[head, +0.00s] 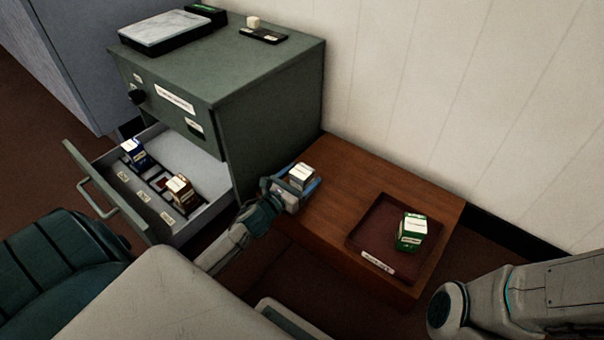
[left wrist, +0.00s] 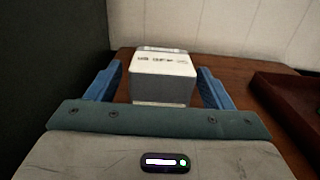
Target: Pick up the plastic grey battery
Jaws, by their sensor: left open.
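A grey box-shaped battery with a white top (head: 301,175) stands on the left end of the brown wooden table (head: 345,165). It also shows in the left wrist view (left wrist: 162,80), with dark print on its pale face that is too blurred to read fully. My left gripper (head: 300,187) is open, its blue fingers on either side of the battery. In the left wrist view, gaps show between the battery and both fingers. My right gripper is out of view.
A brown tray (head: 360,240) on the table holds a green box (head: 410,232). An open drawer (head: 190,160) of the green cabinet (head: 270,110) holds a blue box (head: 134,153) and a brown box (head: 179,190). The cabinet and wall border the table.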

